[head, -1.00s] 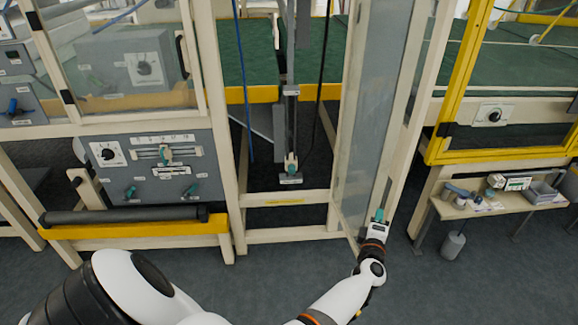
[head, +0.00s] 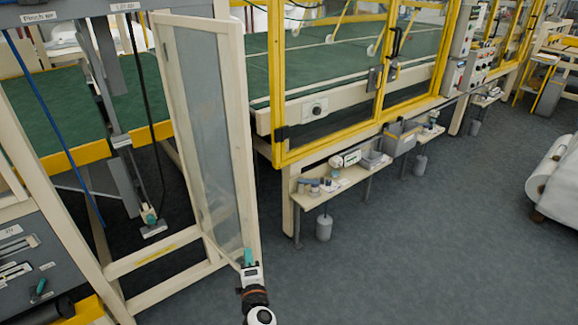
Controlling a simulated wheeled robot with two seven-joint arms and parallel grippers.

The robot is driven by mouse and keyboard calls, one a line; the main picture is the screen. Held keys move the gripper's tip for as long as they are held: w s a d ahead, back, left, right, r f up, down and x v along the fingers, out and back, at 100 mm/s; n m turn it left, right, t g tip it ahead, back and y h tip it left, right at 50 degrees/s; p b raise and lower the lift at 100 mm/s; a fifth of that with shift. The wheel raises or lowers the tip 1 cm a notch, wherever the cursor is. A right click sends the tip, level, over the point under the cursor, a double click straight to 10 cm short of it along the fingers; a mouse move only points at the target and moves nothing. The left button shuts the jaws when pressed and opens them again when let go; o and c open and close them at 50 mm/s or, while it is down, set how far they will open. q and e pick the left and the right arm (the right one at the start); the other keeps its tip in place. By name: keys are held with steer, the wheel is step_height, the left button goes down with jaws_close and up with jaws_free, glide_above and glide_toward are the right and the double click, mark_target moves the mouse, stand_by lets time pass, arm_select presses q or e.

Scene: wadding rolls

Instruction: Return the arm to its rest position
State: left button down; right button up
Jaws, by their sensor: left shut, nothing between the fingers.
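My left gripper (head: 249,256) is at the lower middle of the head view, seen from above and behind. Its white body and dark wrist point away from me, with a narrow teal piece at the tip. The jaws look shut, with nothing seen held between them. It overlaps the lower corner of an open framed door (head: 205,140) with a clear panel. I cannot tell whether it touches the door. My right gripper is out of view.
A machine with yellow guard frames (head: 280,85) runs along the back. A small shelf (head: 325,190) with jars and a box stands right of the door. A white roll (head: 557,180) is at the far right. Grey floor (head: 430,260) is clear at right.

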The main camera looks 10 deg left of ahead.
arm_select(q)
steer(key=s+d+f+m+g+h, duration=0.35)
steer(key=s+f+m, duration=0.55)
steer(key=f, duration=0.5)
steer(key=s+d+f+m+g+h, duration=0.25)
steer(key=s+f+m+h, duration=0.35)
steer(key=s+f, duration=0.65)
steer(key=s+a+f+m+g, duration=0.2)
steer(key=s+f+m+g, duration=0.1)
steer(key=s, duration=0.7)
steer(key=s+a+f+m+g+y, duration=0.1)
steer(key=s+a+f+m+g, duration=0.2)
steer(key=s+f, duration=0.3)
steer(key=s+a+f+m+g+y, duration=0.1)
steer(key=s+a+f+m+g, duration=0.1)
steer(key=s, duration=1.1)
step_height(320, 180, down, 3)
steer(key=shift+s+a+m+g, duration=0.2)
steer(key=shift+s+m+g, duration=0.2)
steer(key=shift+m+g, duration=0.55)
steer(key=shift+s+t, duration=0.15)
steer(key=shift+t, duration=0.1)
